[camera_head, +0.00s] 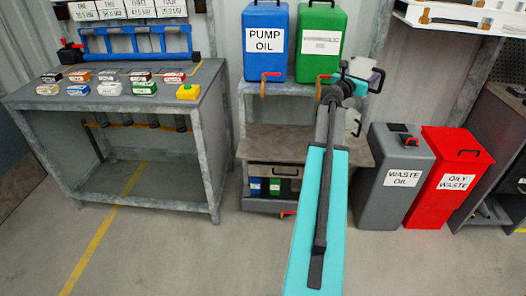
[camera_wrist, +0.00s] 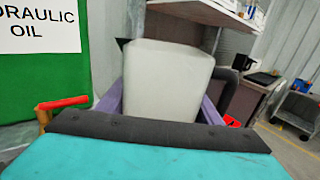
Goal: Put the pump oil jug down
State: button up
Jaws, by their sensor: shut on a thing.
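A pale, whitish jug (camera_wrist: 168,82) fills the middle of the wrist view between the purple fingers of my gripper (camera_wrist: 160,105). The gripper is shut on it, and no label shows on the side facing the camera. In the head view my gripper (camera_head: 376,80) is at the far end of my turquoise arm, just right of the green tank. Part of the pale jug (camera_head: 361,69) shows there, mostly hidden by the wrist. I cannot tell whether the jug touches any surface.
A blue PUMP OIL tank (camera_head: 265,48) and a green tank (camera_head: 320,50) with taps stand on a rack; its middle shelf (camera_head: 275,140) looks bare at left. Left is a workbench (camera_head: 130,98) with small labelled boxes. Right are a grey WASTE OIL bin (camera_head: 397,200) and red OILY WASTE bin (camera_head: 447,190).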

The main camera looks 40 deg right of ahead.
jog(key=w+a+f+n+t+y+b, duration=0.25)
jog(key=w+a+f+t, duration=0.2)
jog(key=w+a, duration=0.5)
jog(key=w+a+f+n+t+y+b, duration=0.2)
jog(key=w+a+f+n+t+b, duration=0.15)
jog(key=w+a+f, duration=0.45)
jog(key=w+a+f+n+t+y+b, duration=0.25)
jog(key=w+a+n+t, duration=0.2)
jog(key=w+a, duration=0.7)
jog(key=w+a+f+n+t+y+b, duration=0.1)
jog(key=w+a+f+n+t+y, duration=0.3)
jog(key=a, duration=0.8)
jog(key=w+a+f+n+g+y+b, duration=0.1)
jog(key=a+f+n+y, duration=0.35)
jog(key=a, duration=0.75)
jog(key=a+f+n+y+b, duration=0.2)
jog(key=a+y, duration=0.6)
jog(key=a, duration=0.3)
jog(key=s+a+f+n+g+y, duration=0.1)
jog(key=s+a+n+g+y, duration=0.5)
jog(key=a, duration=0.9)
jog(key=s+g+y, duration=0.1)
jog(key=s+y, duration=0.2)
jog(key=s, duration=0.1)
jog(key=shift+s+a+f+n, duration=0.25)
jog(key=shift+f+n, duration=0.05)
